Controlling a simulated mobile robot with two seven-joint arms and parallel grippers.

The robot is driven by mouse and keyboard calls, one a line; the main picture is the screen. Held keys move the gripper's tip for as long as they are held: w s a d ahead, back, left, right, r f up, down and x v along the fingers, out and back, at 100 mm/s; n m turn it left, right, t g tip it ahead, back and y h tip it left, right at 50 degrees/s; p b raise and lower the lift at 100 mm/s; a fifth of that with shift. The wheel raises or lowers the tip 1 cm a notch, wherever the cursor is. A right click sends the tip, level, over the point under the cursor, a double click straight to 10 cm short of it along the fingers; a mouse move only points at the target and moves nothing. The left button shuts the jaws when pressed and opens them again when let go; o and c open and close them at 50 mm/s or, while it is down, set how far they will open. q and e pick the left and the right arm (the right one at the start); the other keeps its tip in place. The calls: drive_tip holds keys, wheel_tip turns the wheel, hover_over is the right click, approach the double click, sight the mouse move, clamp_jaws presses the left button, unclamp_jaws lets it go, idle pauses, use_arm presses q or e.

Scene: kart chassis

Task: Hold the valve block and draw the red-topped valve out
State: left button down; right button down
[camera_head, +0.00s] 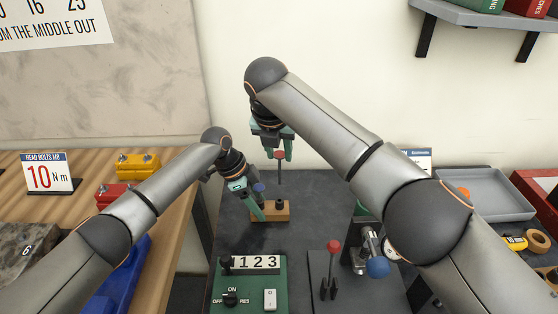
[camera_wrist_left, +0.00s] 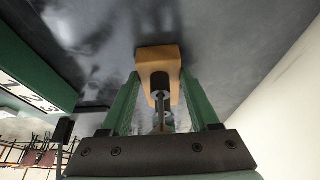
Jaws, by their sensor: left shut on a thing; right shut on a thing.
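The tan valve block (camera_head: 284,213) stands on the dark bench top. My left gripper (camera_head: 259,211) is shut on it from the left, with fingers on both sides. In the left wrist view the block (camera_wrist_left: 146,53) sits between the green fingers (camera_wrist_left: 160,98). A blue-topped valve (camera_head: 258,188) stands at the block's left end, partly behind the left finger. My right gripper (camera_head: 281,154) is shut on the red-topped valve (camera_head: 280,167) above the block. The valve hangs upright, and its thin stem appears to end above the block's right dark collar (camera_head: 281,203).
A green switch panel (camera_head: 248,296) with a number display is in front of the block. A red-knobbed lever (camera_head: 332,247) and a blue-knobbed fitting (camera_head: 377,266) are at the right. A grey tray (camera_head: 490,207) is farther right. Bare bench lies around the block.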

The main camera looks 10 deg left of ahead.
use_arm(q)
drive_tip(key=shift+c, duration=0.2)
unclamp_jaws()
